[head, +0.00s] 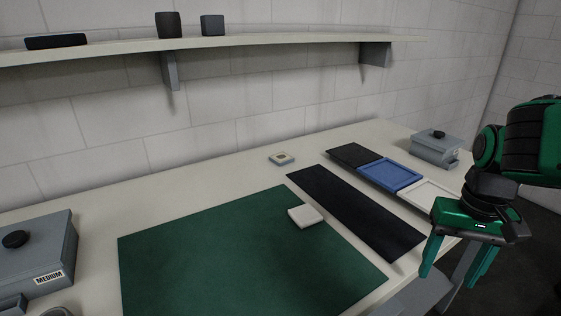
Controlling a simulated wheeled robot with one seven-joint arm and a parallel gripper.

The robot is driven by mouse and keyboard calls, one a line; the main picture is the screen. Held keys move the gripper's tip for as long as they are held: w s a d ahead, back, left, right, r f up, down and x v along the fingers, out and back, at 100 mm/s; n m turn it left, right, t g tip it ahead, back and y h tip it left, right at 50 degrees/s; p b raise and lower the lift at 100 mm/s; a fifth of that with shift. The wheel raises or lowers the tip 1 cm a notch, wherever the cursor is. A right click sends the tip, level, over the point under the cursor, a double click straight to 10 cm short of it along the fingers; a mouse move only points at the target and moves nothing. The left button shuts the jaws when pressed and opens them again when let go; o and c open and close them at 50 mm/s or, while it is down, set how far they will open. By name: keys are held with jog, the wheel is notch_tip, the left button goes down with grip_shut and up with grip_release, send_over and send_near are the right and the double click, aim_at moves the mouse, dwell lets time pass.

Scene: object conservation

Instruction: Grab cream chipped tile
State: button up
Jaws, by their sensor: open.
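A small cream tile (305,216) lies flat on the right part of the green mat (220,262), close to the dark strip. Any chip on it is too small to make out. My gripper (453,276) is at the right of the head view, fingers pointing down, open and empty. It is right of the tile and well apart from it, near the right edge of the table. Another small pale square piece with a darker centre (281,158) lies on the table behind the mat.
A long black strip (350,208) lies right of the mat. Behind it are black (352,154), blue (392,174) and white (432,195) trays. Grey lidded boxes stand at back right (436,149) and front left (32,260). A wall shelf (250,41) holds dark items.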

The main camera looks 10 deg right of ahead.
jog(key=o, duration=0.3)
jog(key=w+r, duration=0.1)
jog(key=w, duration=0.3)
jog(key=w+r+n, duration=0.1)
jog(key=w+r, duration=0.1)
jog(key=w, duration=0.3)
jog(key=w+r+n+t, duration=0.1)
jog(key=w+r, duration=0.1)
jog(key=w, duration=0.3)
jog(key=shift+w+d+r+h, duration=0.2)
jog(key=shift+d+h, duration=0.1)
jog(key=shift+o, duration=0.2)
jog(key=n+t+y, duration=0.2)
jog(key=n+t, duration=0.1)
jog(key=n, duration=0.6)
send_over(281, 156)
jog(key=s+d, duration=0.2)
jog(key=s, duration=0.3)
jog(key=x, duration=1)
jog(key=shift+w+a, duration=0.1)
jog(key=shift+w, duration=0.3)
jog(key=shift+r, duration=0.1)
jog(key=c, duration=1.2)
